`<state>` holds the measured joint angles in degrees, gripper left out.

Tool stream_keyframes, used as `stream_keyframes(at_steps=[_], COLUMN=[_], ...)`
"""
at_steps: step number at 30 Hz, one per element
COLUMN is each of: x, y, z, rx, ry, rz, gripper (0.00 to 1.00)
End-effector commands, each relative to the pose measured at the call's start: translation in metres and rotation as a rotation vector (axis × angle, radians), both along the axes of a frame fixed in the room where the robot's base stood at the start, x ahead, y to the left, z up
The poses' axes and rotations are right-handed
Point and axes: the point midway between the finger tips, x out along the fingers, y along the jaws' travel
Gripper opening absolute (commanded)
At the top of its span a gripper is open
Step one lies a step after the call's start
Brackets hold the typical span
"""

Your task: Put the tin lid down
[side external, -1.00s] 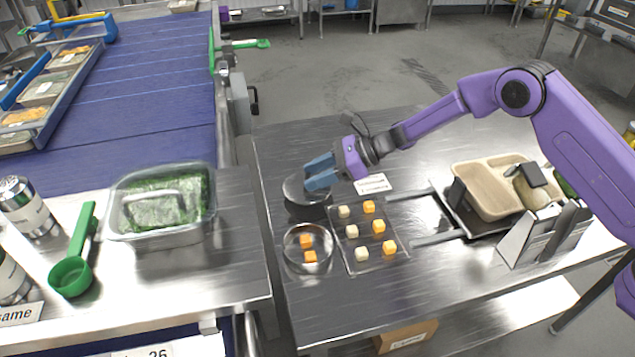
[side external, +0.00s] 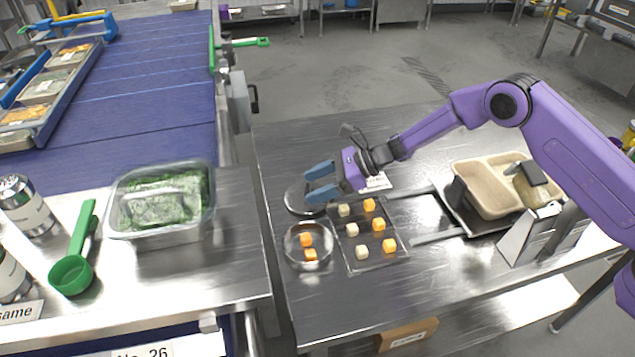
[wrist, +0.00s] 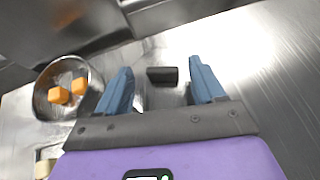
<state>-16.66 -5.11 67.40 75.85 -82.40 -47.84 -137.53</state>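The round metal tin lid (side external: 295,200) lies on the steel table, just behind the round tin (side external: 307,262) that holds two orange cubes. In the wrist view, the lid's dark handle (wrist: 162,76) sits between and beyond my fingertips, with a gap on both sides. My gripper (side external: 320,181) has blue fingers, spread apart, close above the right side of the lid. It is open and empty; the fingers also show apart in the wrist view (wrist: 160,80). The fingers hide part of the lid in the side view.
A clear tray (side external: 362,268) with several white and orange cubes lies just right of the tin. A small label card (side external: 379,182) stands behind it. A beige compartment tray (side external: 487,196) sits farther right. The table's left edge is close to the lid.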

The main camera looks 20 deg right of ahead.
Motion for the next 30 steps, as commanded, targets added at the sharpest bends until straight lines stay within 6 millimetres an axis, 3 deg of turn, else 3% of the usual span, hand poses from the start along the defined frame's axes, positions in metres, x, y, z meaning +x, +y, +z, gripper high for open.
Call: stream_keyframes(at_steps=[10, 24, 30], x=[0.000, -0.015, -0.019], y=[0.000, -0.076, -0.097], z=[0.009, 0.050, 0.062], rx=[0.000, 0.000, 0.000], ry=[-0.001, -0.001, 0.001], rz=[0.000, -0.003, 0.000], gripper=[0.68, 0.68, 0.68])
